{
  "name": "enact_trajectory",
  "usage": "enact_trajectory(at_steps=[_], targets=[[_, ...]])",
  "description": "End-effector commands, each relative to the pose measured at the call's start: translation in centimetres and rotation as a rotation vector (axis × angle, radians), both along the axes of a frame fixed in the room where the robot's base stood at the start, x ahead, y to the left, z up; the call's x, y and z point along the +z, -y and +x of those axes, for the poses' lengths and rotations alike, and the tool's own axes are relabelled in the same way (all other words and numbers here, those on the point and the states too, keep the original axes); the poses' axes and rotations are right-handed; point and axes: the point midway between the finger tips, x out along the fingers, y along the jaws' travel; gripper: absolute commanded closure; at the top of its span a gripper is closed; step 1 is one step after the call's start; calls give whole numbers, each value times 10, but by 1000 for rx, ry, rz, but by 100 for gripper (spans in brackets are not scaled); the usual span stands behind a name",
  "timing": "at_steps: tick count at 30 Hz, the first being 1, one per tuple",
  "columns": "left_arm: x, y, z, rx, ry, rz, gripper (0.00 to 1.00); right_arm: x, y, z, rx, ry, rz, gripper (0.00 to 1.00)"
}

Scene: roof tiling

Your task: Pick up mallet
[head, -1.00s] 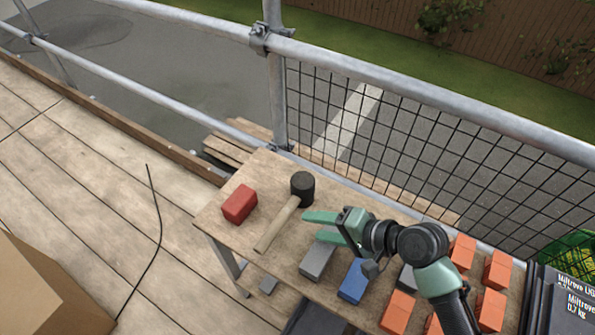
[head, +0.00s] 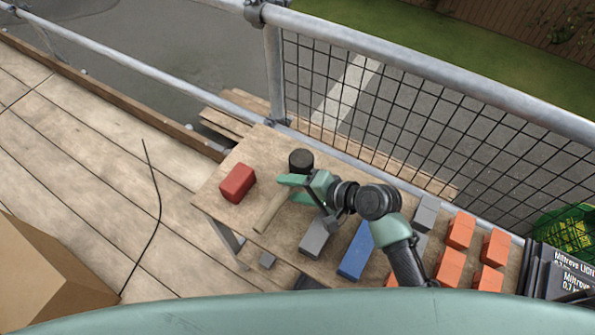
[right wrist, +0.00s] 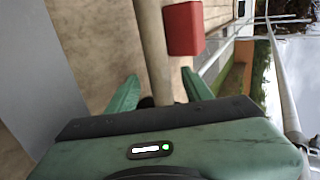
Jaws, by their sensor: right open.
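The mallet lies on the wooden table, its black head (head: 301,161) toward the back and its light wooden handle (head: 268,214) toward the front edge. My right gripper (head: 291,189) is open at the handle, close below the head, and hides part of it. In the right wrist view the handle (right wrist: 152,45) runs between the two spread green fingers (right wrist: 160,90), with no finger clearly pressing on it. The mallet's head is almost wholly hidden there behind the gripper body. My left gripper is not in view.
A red block (head: 238,183) lies left of the mallet and also shows in the right wrist view (right wrist: 184,28). Grey blocks (head: 314,239), a blue block (head: 356,252) and several orange blocks (head: 460,231) lie to the right. A mesh guardrail (head: 400,125) runs behind the table (head: 222,213).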

Motion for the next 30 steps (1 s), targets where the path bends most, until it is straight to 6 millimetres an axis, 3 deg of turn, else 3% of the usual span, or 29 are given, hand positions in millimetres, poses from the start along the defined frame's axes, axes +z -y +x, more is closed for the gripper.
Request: enact_trajectory(at_steps=[4,9,10,30], targets=[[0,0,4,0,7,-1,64,0,0,0,0,0,0,50],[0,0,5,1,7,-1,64,0,0,0,0,0,0,97],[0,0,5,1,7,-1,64,0,1,0,0,0,0,100],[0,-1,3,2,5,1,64,0,1,0,0,0,0,100]])
